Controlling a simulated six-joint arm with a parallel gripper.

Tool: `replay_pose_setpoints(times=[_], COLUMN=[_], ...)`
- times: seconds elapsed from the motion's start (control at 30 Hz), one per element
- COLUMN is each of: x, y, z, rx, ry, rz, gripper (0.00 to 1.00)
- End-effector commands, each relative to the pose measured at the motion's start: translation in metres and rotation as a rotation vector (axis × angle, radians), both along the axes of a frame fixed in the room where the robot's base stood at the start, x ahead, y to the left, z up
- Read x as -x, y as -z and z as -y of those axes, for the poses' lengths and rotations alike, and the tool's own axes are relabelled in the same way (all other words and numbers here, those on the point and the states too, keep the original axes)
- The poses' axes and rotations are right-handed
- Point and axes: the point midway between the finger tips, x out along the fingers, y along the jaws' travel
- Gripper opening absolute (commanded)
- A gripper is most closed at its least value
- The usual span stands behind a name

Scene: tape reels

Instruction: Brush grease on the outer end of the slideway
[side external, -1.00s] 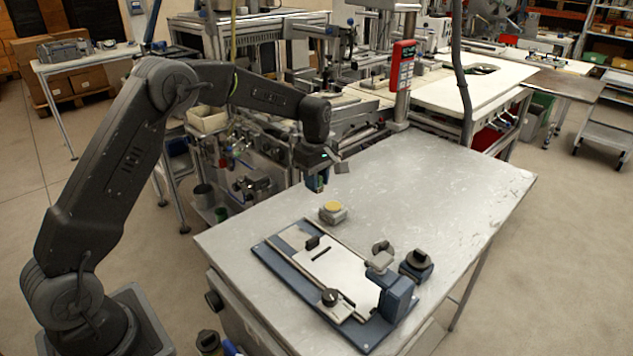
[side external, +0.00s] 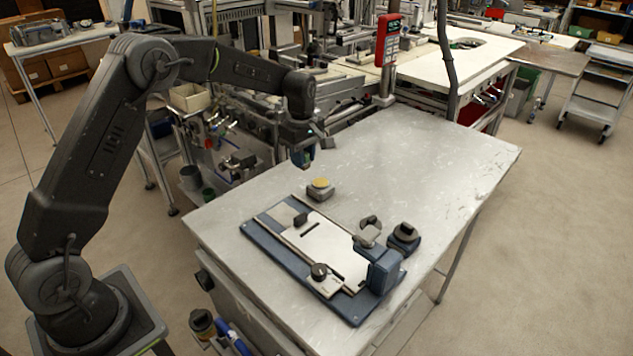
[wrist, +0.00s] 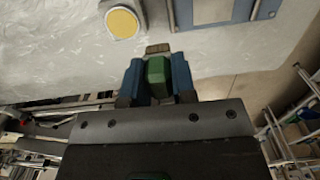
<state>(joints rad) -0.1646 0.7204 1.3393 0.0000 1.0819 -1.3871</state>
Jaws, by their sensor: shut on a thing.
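My gripper (side external: 304,157) is shut on a green-handled brush (wrist: 156,70) in the wrist view. The brush's tan tip (wrist: 158,47) sticks out past the fingers. In the side view my gripper hangs above the table, up and left of a small grey pot with a yellow top (side external: 320,184). The yellow disc also shows in the wrist view (wrist: 122,22), left of and beyond the brush tip, apart from it. The slideway unit has a blue base (side external: 268,247) and a pale plate (side external: 325,245), and lies in front of the pot. Only part of it shows in the wrist view (wrist: 214,12).
A blue block (side external: 383,272) stands at the slideway's right end, beside a grey clamp-like part (side external: 368,232) and a black-topped item (side external: 403,236). A dark knob (side external: 319,270) sits on the near side. The metal table (side external: 440,165) is clear at its back and right.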

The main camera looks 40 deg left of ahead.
Motion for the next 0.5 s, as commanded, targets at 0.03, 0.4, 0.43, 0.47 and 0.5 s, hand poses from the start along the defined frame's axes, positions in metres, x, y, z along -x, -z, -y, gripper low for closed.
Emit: replay_pose_setpoints(times=[0.03, 0.4, 0.43, 0.47, 0.5], x=[0.000, -0.032, -0.035, -0.039, -0.043], y=[0.000, 0.000, 0.000, -0.001, -0.001], z=[0.000, 0.006, 0.007, 0.007, 0.008], rx=[0.000, 0.000, 0.000, 0.000, 0.000], ry=[0.000, 0.002, 0.002, 0.002, 0.001], rz=[0.000, 0.002, 0.001, 0.001, 0.001], gripper=[0.06, 0.06, 0.06, 0.06, 0.06])
